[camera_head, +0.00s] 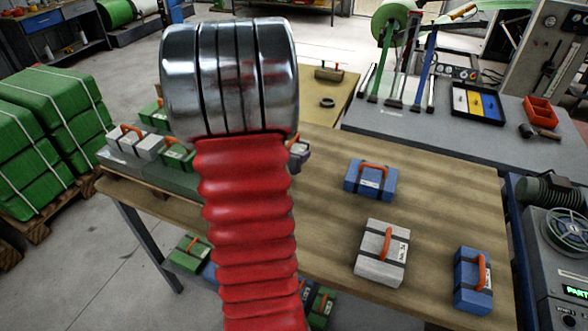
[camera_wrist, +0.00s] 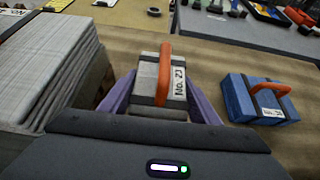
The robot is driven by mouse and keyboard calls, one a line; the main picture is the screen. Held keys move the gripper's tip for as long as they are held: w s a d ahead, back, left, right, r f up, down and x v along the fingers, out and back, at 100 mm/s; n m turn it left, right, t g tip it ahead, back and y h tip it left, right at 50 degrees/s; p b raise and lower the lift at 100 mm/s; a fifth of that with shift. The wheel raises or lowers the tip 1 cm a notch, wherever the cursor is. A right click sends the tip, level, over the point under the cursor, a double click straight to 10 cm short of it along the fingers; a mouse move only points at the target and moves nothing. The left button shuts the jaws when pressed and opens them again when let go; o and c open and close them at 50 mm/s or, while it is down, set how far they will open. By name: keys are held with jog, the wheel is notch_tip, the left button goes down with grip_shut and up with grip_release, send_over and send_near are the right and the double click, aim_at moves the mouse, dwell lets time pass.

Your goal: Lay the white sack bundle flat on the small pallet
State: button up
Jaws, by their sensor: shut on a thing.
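In the wrist view, a white sack bundle (camera_wrist: 148,84) with dark bands, an orange handle and a "No. 23" label stands between the purple fingers of my gripper (camera_wrist: 160,98). My gripper is shut on it. In the head view my arm hides most of the gripper and the held bundle. The small pallet (camera_head: 160,188) shows at the left end of the table, partly behind my arm, with white and green bundles on and around it. Another white bundle (camera_head: 381,254) lies on the table at the right. Whether the held bundle touches the table cannot be told.
Blue bundles lie on the wooden table (camera_head: 440,190): one towards the back (camera_head: 360,180), one at the right front (camera_head: 470,285). A grey-white stack (camera_wrist: 55,60) stands close to the left of the gripper. Bare tabletop lies between the bundles.

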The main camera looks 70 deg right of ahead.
jog(key=shift+f, duration=1.05)
jog(key=shift+f, duration=2.05)
jog(key=shift+f, duration=0.1)
jog(key=o, duration=1.1)
jog(key=shift+v, duration=3.8)
jog(key=shift+w, duration=0.1)
